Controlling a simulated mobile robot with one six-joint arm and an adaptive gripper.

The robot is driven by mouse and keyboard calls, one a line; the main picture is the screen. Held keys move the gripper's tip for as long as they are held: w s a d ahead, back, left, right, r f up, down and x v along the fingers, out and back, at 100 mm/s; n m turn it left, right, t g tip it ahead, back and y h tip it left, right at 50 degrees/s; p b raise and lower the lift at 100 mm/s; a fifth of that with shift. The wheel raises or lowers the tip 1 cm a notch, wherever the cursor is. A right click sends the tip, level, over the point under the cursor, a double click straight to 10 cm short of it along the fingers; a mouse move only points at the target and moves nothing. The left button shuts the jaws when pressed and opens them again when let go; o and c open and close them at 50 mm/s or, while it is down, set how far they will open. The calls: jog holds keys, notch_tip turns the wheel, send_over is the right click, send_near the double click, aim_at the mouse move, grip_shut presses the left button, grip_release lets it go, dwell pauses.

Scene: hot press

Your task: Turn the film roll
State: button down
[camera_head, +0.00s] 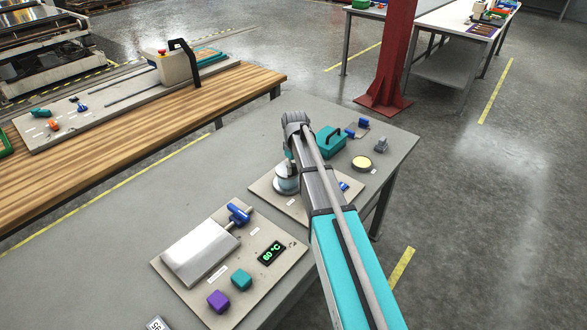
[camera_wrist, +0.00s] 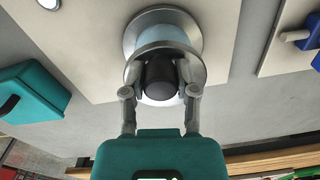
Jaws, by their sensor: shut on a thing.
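The film roll (camera_head: 286,180) stands upright on a beige plate in the head view, partly hidden by my arm. In the wrist view the film roll (camera_wrist: 160,22) has silver round flanges, a light blue film band and a black knob (camera_wrist: 160,80) in its middle. My gripper (camera_wrist: 162,78) has its two grey fingers closed around the knob, one on each side. In the head view my gripper is mostly hidden behind my own arm.
A teal box with a handle (camera_head: 331,141) stands close to the roll; a yellow-topped disc (camera_head: 361,163) lies nearby. A panel in front holds a white slab (camera_head: 200,254), a blue handle (camera_head: 239,213), a 60 °C display (camera_head: 271,253), and teal (camera_head: 241,279) and purple (camera_head: 218,300) blocks.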

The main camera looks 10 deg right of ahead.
jog(key=shift+c, duration=1.9)
grip_release()
jog(key=shift+a+m, duration=0.1)
jog(key=shift+m, duration=0.2)
jog(key=shift+r, duration=0.15)
notch_tip(320, 180, up, 14)
jog(key=p, duration=1.3)
jog(key=shift+f+p, duration=0.25)
jog(key=shift+p, duration=0.15)
jog(key=s+a+m, duration=0.2)
jog(key=s, duration=1)
jog(key=s+a+m, duration=0.2)
jog(key=s, duration=1)
jog(key=shift+s+m, duration=0.2)
jog(key=shift+m, duration=0.1)
